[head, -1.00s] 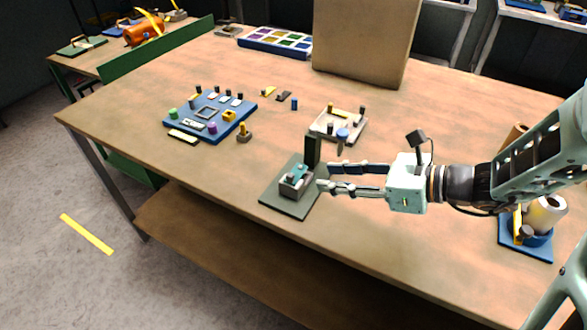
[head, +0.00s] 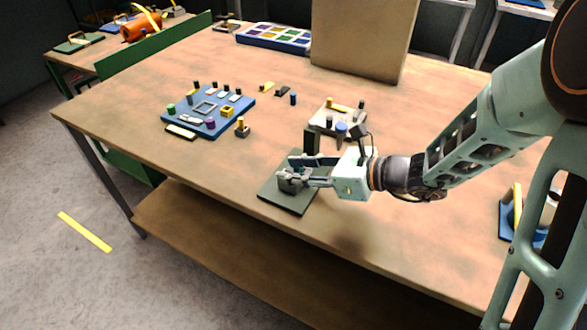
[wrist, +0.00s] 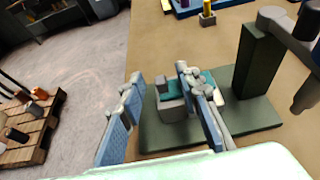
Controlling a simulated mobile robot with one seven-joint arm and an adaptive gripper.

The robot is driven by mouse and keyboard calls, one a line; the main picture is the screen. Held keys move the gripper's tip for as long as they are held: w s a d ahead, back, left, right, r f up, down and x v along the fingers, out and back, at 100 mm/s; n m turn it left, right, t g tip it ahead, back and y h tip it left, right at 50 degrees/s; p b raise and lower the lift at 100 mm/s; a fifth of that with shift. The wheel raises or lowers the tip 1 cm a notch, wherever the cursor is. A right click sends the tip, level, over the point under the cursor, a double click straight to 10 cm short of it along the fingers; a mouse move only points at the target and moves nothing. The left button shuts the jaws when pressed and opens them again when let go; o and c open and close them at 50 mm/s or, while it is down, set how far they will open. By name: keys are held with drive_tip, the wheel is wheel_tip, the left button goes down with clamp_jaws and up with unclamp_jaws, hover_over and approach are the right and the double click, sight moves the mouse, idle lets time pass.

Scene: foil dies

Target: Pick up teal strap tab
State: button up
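The teal strap tab (wrist: 174,89) lies on top of a small grey block (wrist: 172,108) in the wrist view. The block stands on a dark green base plate (wrist: 155,135) with an upright dark post (wrist: 257,62). My gripper (wrist: 160,76) is open, its blue-padded fingers apart. The right finger crosses in front of the tab and hides its middle; the left finger is left of the block. I cannot tell whether either finger touches it. In the head view my gripper (head: 292,169) is at the block (head: 287,183), and the tab is largely hidden.
The post (head: 311,141) stands close behind my fingers. A beige tray (head: 325,128) with pegs is behind it. A blue board (head: 188,112) with several parts lies to the left, and a tall brown panel (head: 362,40) stands at the back.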

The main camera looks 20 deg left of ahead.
drive_tip(key=shift+c, duration=0.4)
clamp_jaws()
